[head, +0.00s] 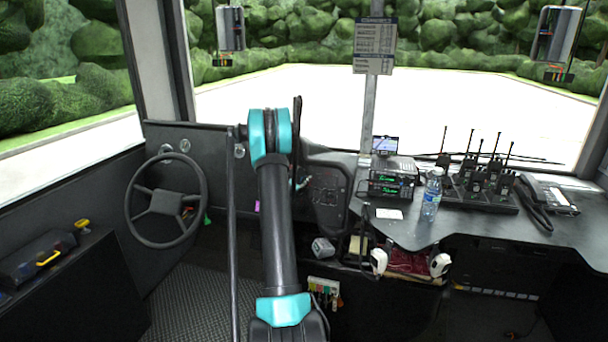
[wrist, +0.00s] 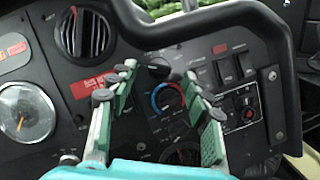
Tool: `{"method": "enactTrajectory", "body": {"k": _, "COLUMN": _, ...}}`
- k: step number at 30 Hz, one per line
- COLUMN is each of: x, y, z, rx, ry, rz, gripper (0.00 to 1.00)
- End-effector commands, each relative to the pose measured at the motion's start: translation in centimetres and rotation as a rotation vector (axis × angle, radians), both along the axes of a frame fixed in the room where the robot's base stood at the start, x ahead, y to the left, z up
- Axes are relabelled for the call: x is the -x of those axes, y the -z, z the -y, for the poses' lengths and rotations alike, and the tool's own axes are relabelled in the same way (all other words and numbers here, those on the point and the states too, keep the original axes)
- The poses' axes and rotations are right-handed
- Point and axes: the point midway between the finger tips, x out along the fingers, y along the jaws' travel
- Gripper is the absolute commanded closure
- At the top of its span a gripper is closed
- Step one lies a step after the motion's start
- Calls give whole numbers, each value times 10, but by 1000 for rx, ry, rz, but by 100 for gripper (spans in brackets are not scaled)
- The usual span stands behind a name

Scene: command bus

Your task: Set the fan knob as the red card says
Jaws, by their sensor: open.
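My gripper (wrist: 158,80) is open and empty in front of the dark dashboard panel, its two green-padded fingers apart. Between the fingers is a round knob (wrist: 170,97) with a blue-to-red arc around it. Another dark knob (wrist: 158,69) is just above it, and a third (wrist: 182,153) is low between the finger bases, partly covered. I cannot tell which is the fan knob. A red card or label (wrist: 91,85) with small white writing, too small to read, is left of the left finger. In the head view my arm hides the gripper.
A thick black bar (wrist: 190,24) crosses above the panel and bends down its right side. A gauge (wrist: 27,115) and a large round vent (wrist: 83,33) are at left, switches (wrist: 234,68) at right. The steering wheel (head: 166,200) stands left of my arm.

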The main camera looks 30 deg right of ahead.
Motion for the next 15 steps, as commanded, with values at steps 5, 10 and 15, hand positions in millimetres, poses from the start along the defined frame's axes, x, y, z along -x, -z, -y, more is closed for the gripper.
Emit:
{"method": "enactTrajectory", "body": {"k": 5, "x": -10, "y": 0, "z": 18, "rx": 0, "ry": 0, "rz": 0, "gripper": 51}}
{"method": "enactTrajectory", "body": {"k": 10, "x": -13, "y": 0, "z": 24, "rx": 0, "ry": 0, "rz": 0, "gripper": 51}}
{"method": "enactTrajectory", "body": {"k": 15, "x": -14, "y": 0, "z": 24, "rx": 0, "ry": 0, "rz": 0, "gripper": 51}}
